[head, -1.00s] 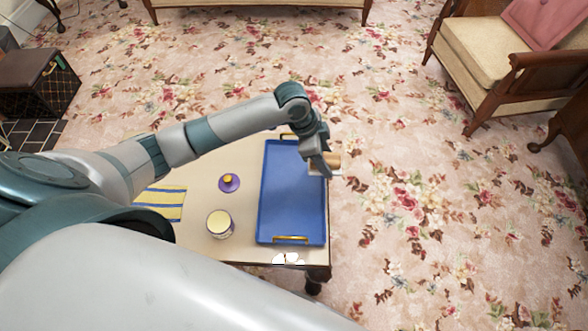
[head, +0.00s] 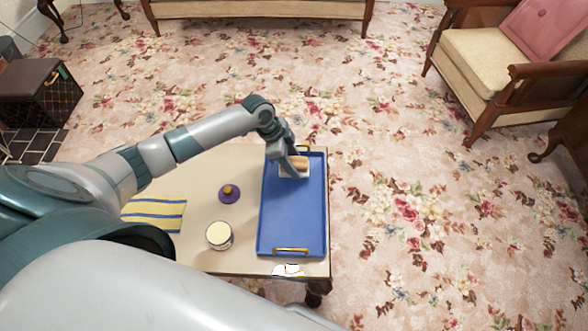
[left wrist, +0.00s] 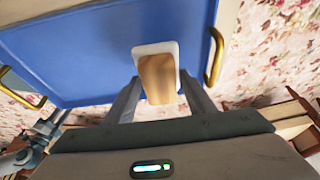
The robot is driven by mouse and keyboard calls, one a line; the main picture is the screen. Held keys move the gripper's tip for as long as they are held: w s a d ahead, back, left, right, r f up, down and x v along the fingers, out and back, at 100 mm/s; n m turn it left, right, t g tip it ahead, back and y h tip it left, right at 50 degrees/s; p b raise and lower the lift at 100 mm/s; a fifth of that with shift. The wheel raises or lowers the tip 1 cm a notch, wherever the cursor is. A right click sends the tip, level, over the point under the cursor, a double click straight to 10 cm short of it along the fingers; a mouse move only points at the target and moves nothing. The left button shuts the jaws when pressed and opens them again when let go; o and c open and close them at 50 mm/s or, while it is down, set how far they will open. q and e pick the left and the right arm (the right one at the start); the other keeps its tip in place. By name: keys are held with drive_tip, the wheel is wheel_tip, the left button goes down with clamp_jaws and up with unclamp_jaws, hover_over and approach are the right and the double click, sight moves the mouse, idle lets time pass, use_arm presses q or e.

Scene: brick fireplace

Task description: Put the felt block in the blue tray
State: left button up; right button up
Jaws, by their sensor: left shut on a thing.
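The felt block (head: 300,162), with a wooden back and a white felt face, is held in my left gripper (head: 292,168) over the far end of the blue tray (head: 290,215). In the left wrist view, the block (left wrist: 158,78) sits between the two fingers of the gripper (left wrist: 160,90), its felt side toward the blue tray floor (left wrist: 75,50). I cannot tell whether the felt touches the tray. The tray lies on the table's right side, with brass handles at its near and far ends. My right gripper is not in view.
A white item (head: 288,270) lies at the near edge. An armchair (head: 480,70) stands at the right.

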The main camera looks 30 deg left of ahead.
use_arm(q)
drive_tip(key=shift+f, duration=2)
drive_tip(key=shift+f, duration=0.15)
drive_tip(key=o, duration=1)
drive_tip(key=shift+o, duration=0.2)
